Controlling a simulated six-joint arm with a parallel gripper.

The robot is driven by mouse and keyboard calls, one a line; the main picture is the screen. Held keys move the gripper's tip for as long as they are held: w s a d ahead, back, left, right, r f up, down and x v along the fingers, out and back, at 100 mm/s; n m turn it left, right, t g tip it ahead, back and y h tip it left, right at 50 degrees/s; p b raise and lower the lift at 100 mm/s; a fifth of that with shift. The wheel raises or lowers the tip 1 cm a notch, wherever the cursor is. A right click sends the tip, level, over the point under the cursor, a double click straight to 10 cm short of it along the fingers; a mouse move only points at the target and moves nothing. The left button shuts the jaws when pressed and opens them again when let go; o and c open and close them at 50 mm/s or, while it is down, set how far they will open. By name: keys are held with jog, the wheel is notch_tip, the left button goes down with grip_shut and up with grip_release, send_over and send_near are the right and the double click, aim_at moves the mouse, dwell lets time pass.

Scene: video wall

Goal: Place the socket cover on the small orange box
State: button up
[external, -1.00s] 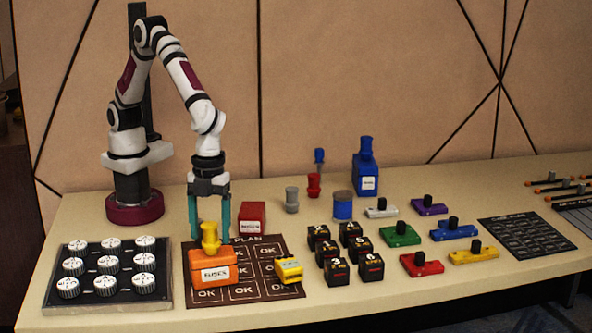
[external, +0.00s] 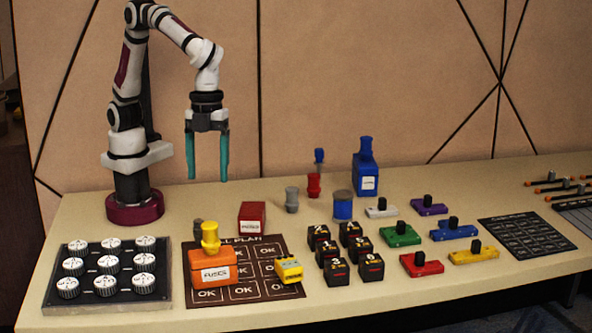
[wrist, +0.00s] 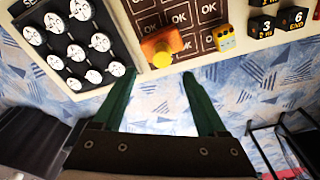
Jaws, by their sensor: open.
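The small orange box (external: 212,272), labelled FUSES, stands on the dark plan mat, with a yellow knobbed piece (external: 210,238) on its top. My gripper (external: 208,178) is open and empty, well above and behind the box, fingers pointing down.
A tray of white knobs (external: 108,268) is left of the mat. A red box (external: 252,217) stands behind the mat and a small yellow block (external: 289,269) sits at its right. Black cubes (external: 332,252) and coloured switches (external: 420,264) fill the right.

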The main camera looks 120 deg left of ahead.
jog(key=s+a+n+y, duration=0.1)
jog(key=s+a+n, duration=0.1)
jog(key=s+a, duration=0.3)
jog(key=s+a+f+n+y, duration=0.1)
jog(key=s+a+n, duration=0.2)
jog(key=s, duration=1)
jog(key=s+a+n+y, duration=0.1)
jog(key=s+a+n, duration=0.2)
jog(key=s+a, duration=0.4)
jog(key=shift+s+f+g, duration=0.3)
jog(key=shift+s+f, duration=0.1)
jog(key=shift+s, duration=0.65)
